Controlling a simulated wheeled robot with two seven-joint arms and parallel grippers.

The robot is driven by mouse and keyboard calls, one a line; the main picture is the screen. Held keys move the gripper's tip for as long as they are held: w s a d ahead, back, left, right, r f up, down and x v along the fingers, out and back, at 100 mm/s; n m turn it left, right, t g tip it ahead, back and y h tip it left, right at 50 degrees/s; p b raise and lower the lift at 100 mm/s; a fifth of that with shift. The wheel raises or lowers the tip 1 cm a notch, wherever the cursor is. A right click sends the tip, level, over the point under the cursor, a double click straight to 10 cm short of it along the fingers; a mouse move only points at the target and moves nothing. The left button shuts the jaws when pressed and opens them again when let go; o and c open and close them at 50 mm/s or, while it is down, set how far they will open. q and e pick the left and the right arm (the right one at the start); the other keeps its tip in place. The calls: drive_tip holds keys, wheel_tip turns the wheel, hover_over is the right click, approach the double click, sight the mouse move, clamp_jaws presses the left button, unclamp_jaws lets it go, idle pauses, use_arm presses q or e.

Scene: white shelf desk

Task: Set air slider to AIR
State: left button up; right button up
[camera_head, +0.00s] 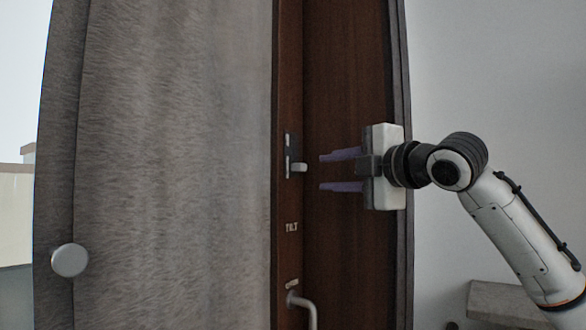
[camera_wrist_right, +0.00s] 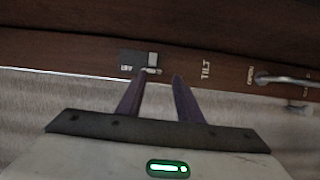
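The air slider (camera_head: 298,167) is a small light metal knob with a dark slotted plate, set in the brown wooden frame. In the right wrist view the slider (camera_wrist_right: 153,62) sits at the right end of its dark plate (camera_wrist_right: 131,59), with small lettering at the plate's left end, too small to read surely. My right gripper (camera_head: 320,172) is open, its two purple fingers pointing left at the slider from the right. In the right wrist view the gripper (camera_wrist_right: 160,75) has its left fingertip close to the knob; contact cannot be told. My left gripper is not in view.
A TILT label (camera_head: 292,227) is below the slider on the frame. A curved metal handle (camera_head: 304,308) sticks out lower down. A grey curtain (camera_head: 175,150) hangs to the left, with a round pale knob (camera_head: 70,260) in front of it. A pale wall (camera_head: 490,80) is at right.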

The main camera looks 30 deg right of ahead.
sight(303, 166)
drive_tip(key=w, duration=0.3)
drive_tip(key=w+r+p, duration=0.1)
drive_tip(key=w, duration=0.1)
drive_tip(key=w+p, duration=0.1)
drive_tip(key=w, duration=0.2)
drive_tip(key=shift+w+d+r, duration=0.3)
drive_tip(key=shift+d, duration=0.05)
drive_tip(key=shift+w, duration=0.4)
drive_tip(key=shift+c, duration=0.5)
clamp_jaws()
